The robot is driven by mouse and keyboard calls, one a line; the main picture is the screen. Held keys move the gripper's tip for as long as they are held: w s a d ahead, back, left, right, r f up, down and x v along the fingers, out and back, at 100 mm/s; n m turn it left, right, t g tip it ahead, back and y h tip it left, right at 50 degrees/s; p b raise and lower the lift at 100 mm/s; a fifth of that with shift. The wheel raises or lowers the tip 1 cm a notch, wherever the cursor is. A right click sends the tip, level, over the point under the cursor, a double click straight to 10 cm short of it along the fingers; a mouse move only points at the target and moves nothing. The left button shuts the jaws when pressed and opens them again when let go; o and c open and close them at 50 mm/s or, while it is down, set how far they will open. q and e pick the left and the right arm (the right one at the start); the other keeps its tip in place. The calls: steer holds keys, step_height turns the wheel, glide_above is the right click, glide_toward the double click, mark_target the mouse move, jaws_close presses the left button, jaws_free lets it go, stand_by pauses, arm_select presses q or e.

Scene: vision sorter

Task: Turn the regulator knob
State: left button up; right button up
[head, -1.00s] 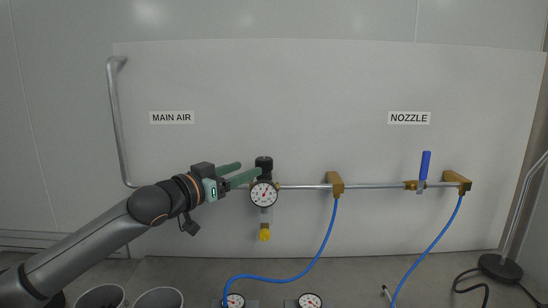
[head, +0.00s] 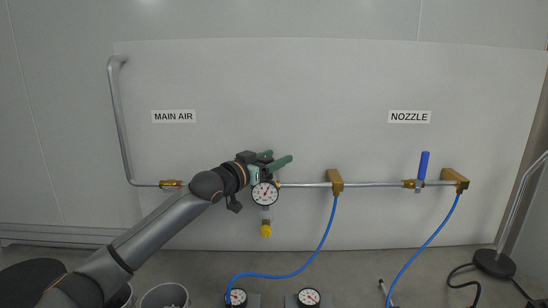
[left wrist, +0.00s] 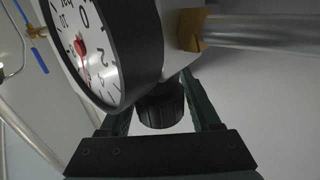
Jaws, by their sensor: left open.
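The regulator's black ribbed knob (left wrist: 160,108) sits between the two green fingers of my left gripper (left wrist: 165,98) in the left wrist view. A gap shows between the knob and the right-hand finger; the gauge partly hides the other finger. In the head view my left gripper (head: 281,157) is open at the top of the regulator, and its fingers mostly hide the knob. The round white pressure gauge (head: 264,193) is on the regulator's front, and also fills the upper left of the left wrist view (left wrist: 92,48). A yellow-tipped bowl (head: 266,231) hangs below.
A metal pipe (head: 305,185) runs right to a brass block (head: 335,182) and a blue-handled valve (head: 424,166). Blue hoses (head: 326,232) hang down. A brass fitting (head: 171,184) is at left. Grey bins and two gauges (head: 308,297) stand low in front.

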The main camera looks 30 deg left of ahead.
arm_select(q)
jaws_close()
stand_by(0.5)
steer(key=shift+f+n+y, duration=0.1)
steer(key=shift+n+y, duration=0.2)
steer(key=shift+y, duration=0.2)
